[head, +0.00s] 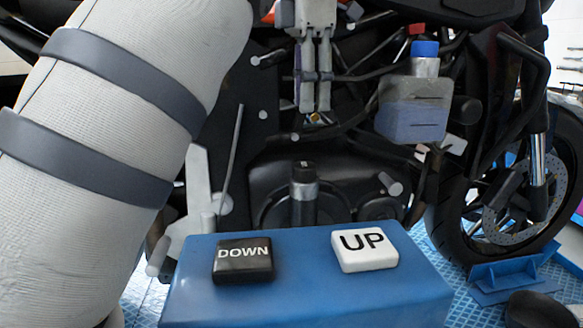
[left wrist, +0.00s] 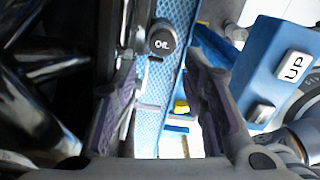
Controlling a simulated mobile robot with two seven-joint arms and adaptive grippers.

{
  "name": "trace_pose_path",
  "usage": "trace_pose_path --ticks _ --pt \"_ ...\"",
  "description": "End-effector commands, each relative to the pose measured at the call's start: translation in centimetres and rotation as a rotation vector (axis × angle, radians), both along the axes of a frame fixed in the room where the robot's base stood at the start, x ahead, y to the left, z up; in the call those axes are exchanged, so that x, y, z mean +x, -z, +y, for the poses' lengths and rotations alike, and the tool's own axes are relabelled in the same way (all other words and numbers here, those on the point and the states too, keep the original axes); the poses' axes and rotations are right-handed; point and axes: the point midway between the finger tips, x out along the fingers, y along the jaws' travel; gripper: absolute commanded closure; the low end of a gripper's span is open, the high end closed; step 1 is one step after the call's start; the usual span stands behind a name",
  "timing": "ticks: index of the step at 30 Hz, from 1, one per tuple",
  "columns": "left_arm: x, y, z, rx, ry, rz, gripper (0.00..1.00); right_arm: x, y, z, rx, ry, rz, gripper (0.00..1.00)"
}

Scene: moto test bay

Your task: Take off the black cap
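The black cap (head: 304,172) sits upright on the engine, above a grey collar, in the middle of the head view. In the left wrist view a round dark cap marked OIL (left wrist: 162,40) shows beyond the gap between my fingers. My left gripper (head: 315,108) hangs fingers down above the cap in the head view, clearly apart from it. In the left wrist view my left gripper (left wrist: 163,78) has its fingers spread with nothing between them. My right gripper is in neither view.
A blue box (head: 300,285) with a black DOWN button (head: 243,260) and a white UP button (head: 365,246) stands in front of the engine. A blue-capped bottle (head: 412,108) is right of my left gripper. The motorcycle's wheel (head: 480,215) stands at right.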

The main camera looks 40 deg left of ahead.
Motion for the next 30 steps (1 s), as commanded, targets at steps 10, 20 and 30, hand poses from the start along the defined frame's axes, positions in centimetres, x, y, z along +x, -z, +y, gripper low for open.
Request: trace_pose_path --ticks 10,20,30 --pt "-0.3 5.7 0.0 0.000 -0.001 0.000 0.61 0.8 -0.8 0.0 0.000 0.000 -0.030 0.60" --pt "-0.6 10.8 0.0 0.001 0.000 -0.004 0.61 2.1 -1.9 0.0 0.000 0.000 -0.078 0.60" --pt "-0.5 11.2 0.0 0.002 0.000 -0.001 0.85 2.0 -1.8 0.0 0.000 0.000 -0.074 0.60"
